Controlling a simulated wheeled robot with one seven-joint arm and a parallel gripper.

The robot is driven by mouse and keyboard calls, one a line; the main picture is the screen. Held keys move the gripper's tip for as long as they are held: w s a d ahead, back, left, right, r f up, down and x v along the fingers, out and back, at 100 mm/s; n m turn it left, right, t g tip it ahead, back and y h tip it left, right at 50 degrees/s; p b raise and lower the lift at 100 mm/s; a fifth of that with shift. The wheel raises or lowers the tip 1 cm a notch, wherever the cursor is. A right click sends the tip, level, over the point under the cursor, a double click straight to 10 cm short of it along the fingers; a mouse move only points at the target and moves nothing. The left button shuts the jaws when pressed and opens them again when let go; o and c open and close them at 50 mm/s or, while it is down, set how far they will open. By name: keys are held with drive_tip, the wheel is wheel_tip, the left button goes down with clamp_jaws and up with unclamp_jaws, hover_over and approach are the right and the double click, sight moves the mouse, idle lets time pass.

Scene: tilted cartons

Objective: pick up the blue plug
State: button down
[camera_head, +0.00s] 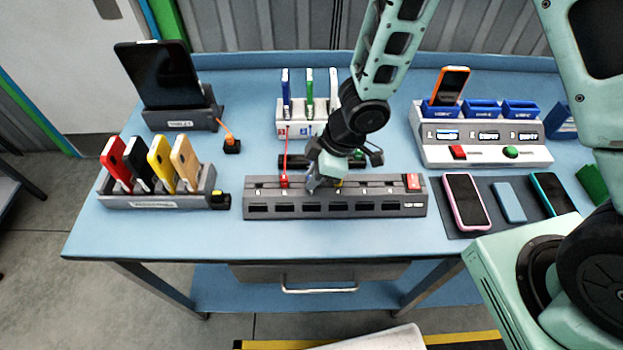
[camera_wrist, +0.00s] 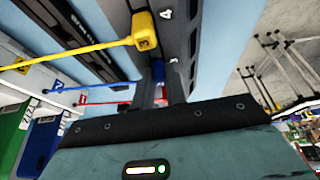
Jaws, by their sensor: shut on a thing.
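The blue plug (camera_wrist: 158,70) shows as a small blue piece between the fingertips of my gripper (camera_wrist: 160,88) in the wrist view. A blue cable (camera_wrist: 98,85) runs to it from the left. My gripper is shut on this plug, low over the dark power strip (camera_head: 390,209). In the head view my gripper (camera_head: 320,182) covers the plug. I cannot tell whether the plug is still seated in the strip. A yellow plug (camera_wrist: 146,32) sits in the strip beside my gripper. A red plug (camera_head: 284,181) stands in the strip to the left.
A white stand (camera_head: 296,129) with upright phones is behind the strip. A rack of coloured phones (camera_head: 160,200) and a tablet dock (camera_head: 182,119) stand left. A white charging station (camera_head: 480,154) and a dark mat with phones (camera_head: 486,220) lie right. The table's front left is clear.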

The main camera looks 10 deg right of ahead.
drive_tip(key=shift+r, duration=0.15)
wheel_tip(320, 180, up, 10)
drive_tip(key=p, duration=0.5)
drive_tip(key=shift+p, duration=0.4)
drive_tip(key=shift+r+p, duration=0.6)
drive_tip(key=shift+p, duration=0.15)
wheel_tip(320, 180, up, 3)
drive_tip(key=p, duration=0.3)
idle(0.4)
drive_tip(key=shift+f, duration=0.15)
drive_tip(key=shift+f+b, duration=4.75)
drive_tip(key=shift+f, duration=0.3)
